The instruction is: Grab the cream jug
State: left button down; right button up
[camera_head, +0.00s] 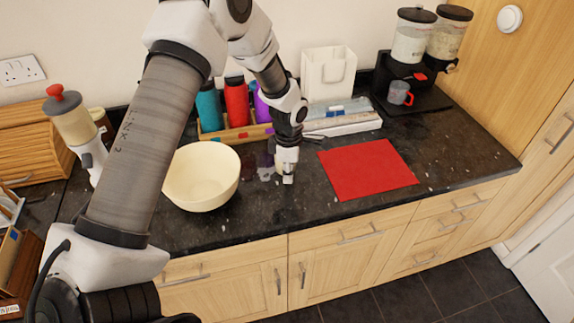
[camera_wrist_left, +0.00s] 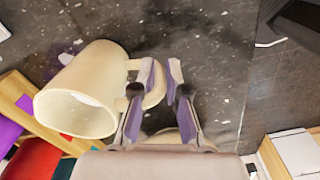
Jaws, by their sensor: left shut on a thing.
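The cream jug (camera_wrist_left: 83,88) is at the left of my fingers in the left wrist view, its open rim facing the lower left. Its loop handle (camera_wrist_left: 156,98) lies between the two fingers of my left gripper (camera_wrist_left: 160,88), which is shut on it. In the head view my left gripper (camera_head: 287,168) points down at the dark counter, between a cream bowl and a red mat. There I cannot tell the jug apart from the gripper. My right gripper is not in view.
The cream bowl (camera_head: 203,180) stands left of my gripper. A wooden rack (camera_head: 222,135) with coloured bottles is behind it. Dispensers (camera_head: 412,42) stand at the back right.

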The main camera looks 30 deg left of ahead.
pick_arm(q)
jog(key=shift+r, duration=0.1)
jog(key=shift+r+b, duration=0.85)
jog(key=shift+r, duration=0.65)
jog(key=s+d+r+b, duration=0.1)
jog(key=s+d+b, duration=0.3)
jog(key=s+d, duration=0.5)
jog(key=shift+s+r, duration=0.4)
jog(key=shift+s, duration=1.7)
